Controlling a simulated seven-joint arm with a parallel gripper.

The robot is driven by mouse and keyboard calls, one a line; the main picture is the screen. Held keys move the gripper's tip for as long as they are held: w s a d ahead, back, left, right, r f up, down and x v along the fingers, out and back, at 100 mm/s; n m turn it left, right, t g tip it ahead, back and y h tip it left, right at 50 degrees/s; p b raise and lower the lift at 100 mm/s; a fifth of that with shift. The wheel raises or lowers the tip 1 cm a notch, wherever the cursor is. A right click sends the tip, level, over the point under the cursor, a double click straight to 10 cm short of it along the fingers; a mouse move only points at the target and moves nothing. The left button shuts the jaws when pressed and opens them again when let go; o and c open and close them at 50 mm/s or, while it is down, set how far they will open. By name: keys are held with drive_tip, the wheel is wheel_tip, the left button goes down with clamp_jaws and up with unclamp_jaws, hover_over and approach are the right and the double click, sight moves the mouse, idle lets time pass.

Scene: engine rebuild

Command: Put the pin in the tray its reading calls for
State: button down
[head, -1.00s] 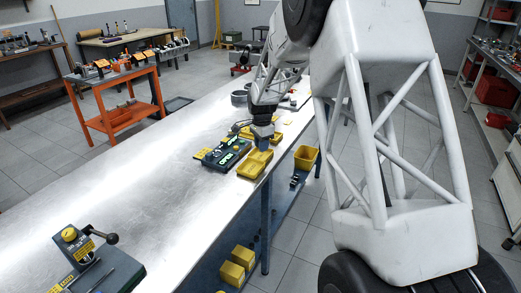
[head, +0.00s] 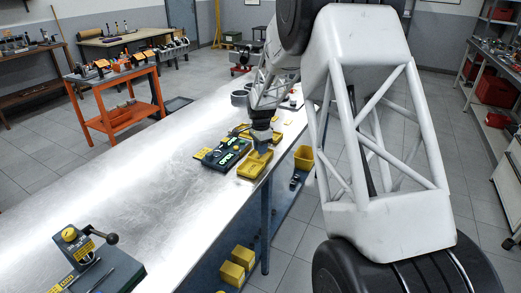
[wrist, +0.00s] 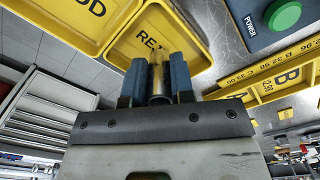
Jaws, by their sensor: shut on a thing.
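My gripper (wrist: 156,80) is shut on a metal pin (wrist: 158,82), which stands between its two blue fingers. In the wrist view the fingers are in front of a yellow tray marked "REJ…" (wrist: 202,52); the rest of its label is hidden. I cannot tell whether the pin touches it. A second yellow tray, its label ending "OD" (wrist: 62,22), is beside it at the upper left. In the head view my gripper (head: 262,146) is over the yellow trays (head: 250,173) at the bench edge. The dark gauge unit (head: 213,160) lies left of them; its green reading is too small to read.
A yellow label strip or tray marked "B" (wrist: 264,88) is at the right in the wrist view, near a green POWER button (wrist: 283,14). A dark fixture with a lever (head: 100,266) stands at the near left. The bench (head: 130,185) between is clear. Yellow bins (head: 237,262) sit below.

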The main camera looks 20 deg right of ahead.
drive_tip(key=shift+f, duration=0.35)
drive_tip(key=shift+f, duration=0.1)
drive_tip(key=c, duration=1.3)
unclamp_jaws()
drive_tip(key=shift+o, duration=0.2)
wheel_tip(320, 180, up, 12)
drive_tip(key=shift+r, duration=0.1)
